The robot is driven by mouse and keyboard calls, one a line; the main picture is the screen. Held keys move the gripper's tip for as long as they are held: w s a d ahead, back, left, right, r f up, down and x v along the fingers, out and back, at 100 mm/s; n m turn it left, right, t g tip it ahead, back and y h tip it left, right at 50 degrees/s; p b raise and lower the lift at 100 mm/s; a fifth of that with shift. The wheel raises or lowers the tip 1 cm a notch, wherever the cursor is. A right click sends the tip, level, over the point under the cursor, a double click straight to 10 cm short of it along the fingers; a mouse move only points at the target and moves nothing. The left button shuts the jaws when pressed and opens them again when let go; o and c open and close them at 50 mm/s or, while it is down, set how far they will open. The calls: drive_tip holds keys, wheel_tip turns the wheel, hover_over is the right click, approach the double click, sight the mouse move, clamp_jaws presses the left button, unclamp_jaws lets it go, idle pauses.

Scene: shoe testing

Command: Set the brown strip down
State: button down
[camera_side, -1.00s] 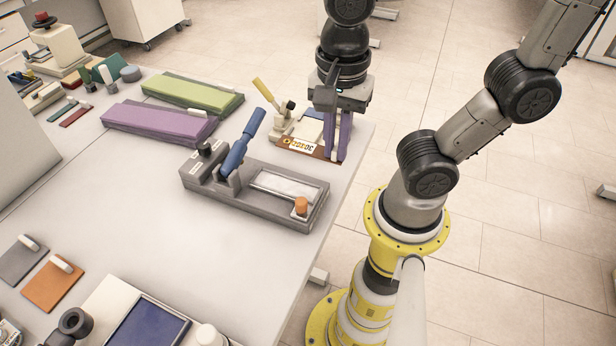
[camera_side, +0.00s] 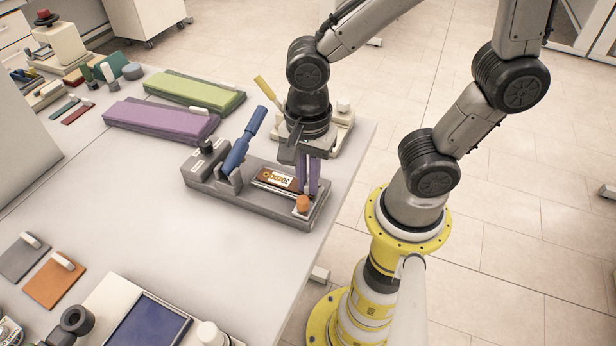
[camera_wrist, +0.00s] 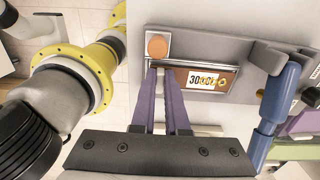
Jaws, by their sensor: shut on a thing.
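The brown strip (camera_side: 266,178) carries a white printed label and lies over the pale recess of the grey fixture (camera_side: 232,201). In the wrist view the brown strip (camera_wrist: 226,82) sits lengthwise within the recess outline; whether it touches the bottom I cannot tell. My gripper (camera_side: 308,190) points down, its purple fingers shut on the strip's end nearest the orange knob (camera_side: 303,203). The fingers also show in the wrist view (camera_wrist: 160,72). They hide part of that end.
The fixture's blue lever (camera_side: 244,140) stands raised at its left. A cream device with a yellow lever (camera_side: 267,92) stands behind my gripper. Purple (camera_side: 160,120) and green (camera_side: 195,92) padded blocks lie at the back left. The table middle is clear.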

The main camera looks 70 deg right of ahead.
drive_tip(key=shift+f, duration=0.2)
drive_tip(key=c, duration=0.9)
unclamp_jaws()
drive_tip(key=shift+r, duration=0.15)
wheel_tip(320, 180, up, 12)
drive_tip(key=d+n+t, duration=0.2)
drive_tip(key=n, duration=0.4)
drive_tip(key=s+d+n+t, duration=0.1)
drive_tip(key=d+n, duration=0.2)
drive_tip(key=n, duration=0.3)
drive_tip(key=s+d+n+t, duration=0.1)
drive_tip(key=d+n+t, duration=0.1)
drive_tip(key=n, duration=0.4)
drive_tip(key=shift+d+f+t, duration=0.3)
drive_tip(key=shift+d+f, duration=0.05)
drive_tip(key=shift+d, duration=0.2)
